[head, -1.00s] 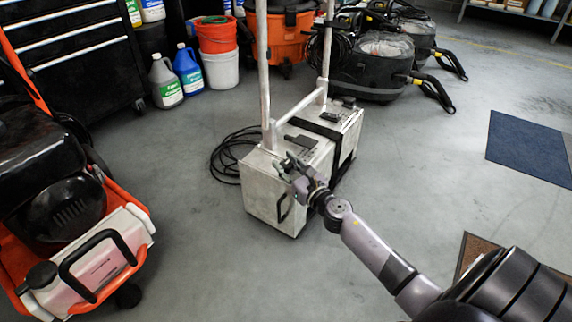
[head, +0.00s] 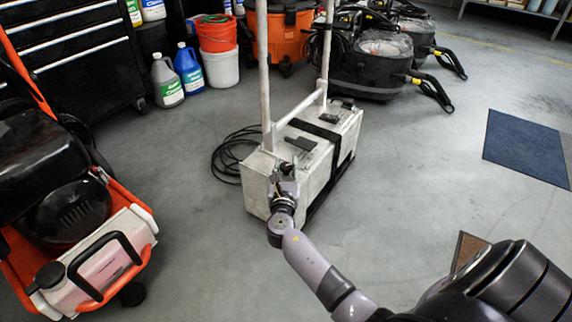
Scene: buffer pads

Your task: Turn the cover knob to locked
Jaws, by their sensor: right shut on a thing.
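A pale metal machine box (head: 258,183) with a tall tube handle stands on the floor in the middle of the head view. My right gripper (head: 284,172) is at the near end of its top and is shut on a small part there. That part is likely the cover knob, but the fingers hide it, so its turn position cannot be read. A dark latch or handle piece (head: 301,143) lies on the top just behind the gripper. My left gripper is not in view.
A black cable (head: 226,158) lies coiled left of the box. An orange-and-black machine (head: 75,225) stands at the left. Bottles, buckets (head: 220,68) and black vacuums (head: 375,70) line the back. Floor right of the box is clear up to a blue mat (head: 527,147).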

